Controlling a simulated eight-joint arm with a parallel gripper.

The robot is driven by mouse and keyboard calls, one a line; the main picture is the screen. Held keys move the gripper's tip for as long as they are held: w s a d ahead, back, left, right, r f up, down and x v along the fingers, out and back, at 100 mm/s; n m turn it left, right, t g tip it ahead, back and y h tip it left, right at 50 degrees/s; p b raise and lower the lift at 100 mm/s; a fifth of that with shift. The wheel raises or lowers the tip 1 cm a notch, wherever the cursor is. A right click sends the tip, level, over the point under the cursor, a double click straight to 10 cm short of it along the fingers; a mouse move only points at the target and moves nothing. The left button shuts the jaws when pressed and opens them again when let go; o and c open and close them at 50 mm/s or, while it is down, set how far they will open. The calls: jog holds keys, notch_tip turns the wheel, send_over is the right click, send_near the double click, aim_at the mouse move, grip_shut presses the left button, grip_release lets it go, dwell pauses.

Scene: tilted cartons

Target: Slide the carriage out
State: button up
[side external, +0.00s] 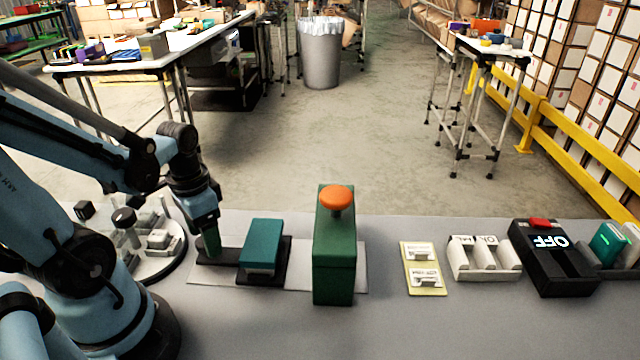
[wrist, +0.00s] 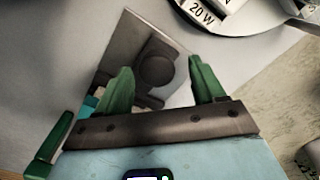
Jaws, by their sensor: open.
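The likely carriage is a teal block (side external: 262,240) on a dark base, lying on a pale plate (side external: 298,277) on the table. A dark flat piece (side external: 225,271) extends left from it, under my gripper. My gripper (side external: 210,243) points down just left of the teal block. In the wrist view, its green fingers (wrist: 161,70) are apart, with a dark round part (wrist: 157,70) showing between them. Nothing is visibly held. I cannot tell whether the fingers touch that part. A sliver of teal (wrist: 88,104) shows beside the left finger.
A tall green block with an orange knob (side external: 336,197) stands right of the teal block. A round tray (side external: 172,262) with weights is at left. Further right are a yellow plate (side external: 424,289), white switches (side external: 484,261) and a black OFF box (side external: 552,268).

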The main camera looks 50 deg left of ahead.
notch_tip(320, 180, up, 12)
dwell(1.0)
jog(key=w+d+f+t, duration=0.1)
jog(key=w+d+t, duration=0.6)
jog(key=w+d, duration=0.2)
jog(key=shift+w+d+f, duration=0.15)
jog(key=shift+w+f, duration=0.25)
jog(key=shift+w, duration=0.15)
